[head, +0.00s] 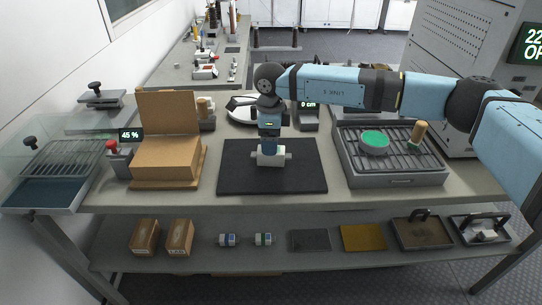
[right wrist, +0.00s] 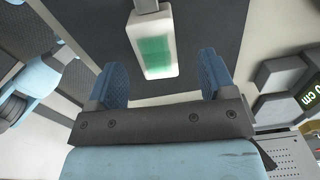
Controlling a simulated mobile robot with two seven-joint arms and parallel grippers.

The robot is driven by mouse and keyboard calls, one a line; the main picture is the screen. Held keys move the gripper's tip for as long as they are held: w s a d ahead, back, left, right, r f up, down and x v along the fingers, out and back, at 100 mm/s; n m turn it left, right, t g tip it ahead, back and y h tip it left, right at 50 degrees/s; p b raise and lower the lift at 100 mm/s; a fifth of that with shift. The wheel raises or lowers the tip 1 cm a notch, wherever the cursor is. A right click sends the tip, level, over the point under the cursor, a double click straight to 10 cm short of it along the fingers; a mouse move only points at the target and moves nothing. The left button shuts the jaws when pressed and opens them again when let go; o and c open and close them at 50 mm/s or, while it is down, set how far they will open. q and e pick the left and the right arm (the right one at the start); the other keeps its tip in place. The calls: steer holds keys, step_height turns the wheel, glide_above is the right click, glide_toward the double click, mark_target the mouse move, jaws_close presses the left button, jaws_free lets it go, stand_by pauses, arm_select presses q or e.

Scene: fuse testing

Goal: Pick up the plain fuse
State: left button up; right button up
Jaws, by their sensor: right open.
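A white block-shaped fuse (head: 270,159) with short metal ends lies on the black mat (head: 310,178) in the middle of the bench. In the right wrist view the fuse (right wrist: 165,70) shows a green patch on its face and a grey metal end. My right gripper (head: 269,143) points down right over it. In the right wrist view my right gripper (right wrist: 163,75) is open, its blue fingers on either side of the fuse's line, with gaps at both sides. The head view hides part of the fuse behind the gripper. My left gripper is not in view.
A cardboard box (head: 165,158) stands left of the mat, and a grilled tray (head: 395,165) with a green disc (head: 374,142) stands right. On the shelf below lie a blue-banded fuse (head: 227,240) and a green-banded fuse (head: 264,239). The front of the mat is clear.

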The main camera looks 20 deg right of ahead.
mark_target(278, 160)
steer(key=f, duration=0.4)
steer(key=shift+s+f, duration=0.2)
steer(key=shift+f, duration=0.15)
steer(key=shift+r, duration=0.1)
steer(key=c, duration=1.2)
steer(key=shift+r, duration=0.1)
